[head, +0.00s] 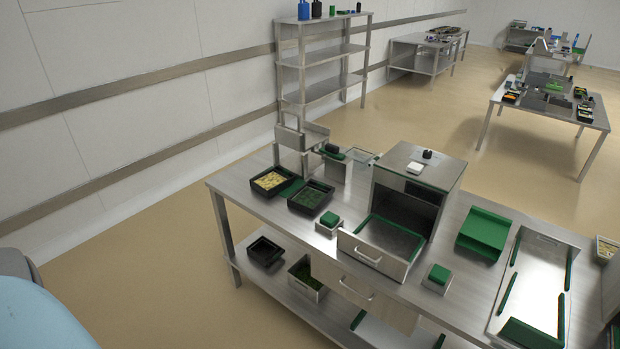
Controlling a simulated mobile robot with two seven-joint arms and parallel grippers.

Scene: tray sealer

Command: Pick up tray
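A black tray (259,190) with pale yellow pieces in it lies near the left end of the steel table. A second black tray (300,208) with dark green contents lies just right of it. A third black tray (265,252) is on the lower shelf at the left; it looks empty. The steel sealer (412,180) stands mid-table with its front drawer (372,257) pulled out, showing a green-edged recess. Neither of my grippers is in view.
Small green-topped blocks (327,225) (438,278) flank the drawer. A green stand (484,231) and a steel chute with green rails (531,284) are at right. A metal bin (307,291) sits on the lower shelf. Floor is clear left of the table.

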